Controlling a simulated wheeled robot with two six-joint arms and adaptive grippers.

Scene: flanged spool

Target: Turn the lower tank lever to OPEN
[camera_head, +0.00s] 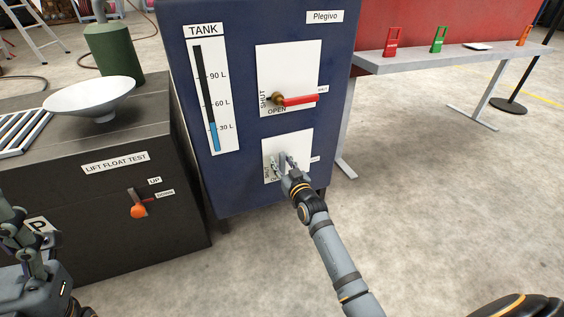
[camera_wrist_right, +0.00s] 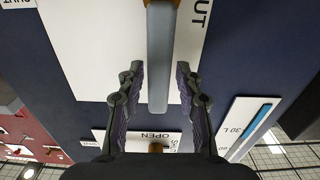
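The lower tank lever (camera_wrist_right: 158,60) has a grey handle. In the right wrist view, it runs between my right gripper's fingers from a brown pivot at the top edge. My right gripper (camera_head: 285,163) is open at the lower white panel (camera_head: 300,143); in the wrist view its fingers (camera_wrist_right: 160,100) stand either side of the handle, with gaps. In the head view the gripper hides most of this lever and part of its labels. My left gripper (camera_head: 30,245) is at the left edge; its finger state is unclear.
The upper lever (camera_head: 298,100) has a red handle pointing right on its own white panel, above my right gripper. A tank gauge (camera_head: 212,100) is left of the panels. A dark float-test box (camera_head: 110,210) with an orange-knobbed lever (camera_head: 138,210) stands at left. Open floor lies to the right.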

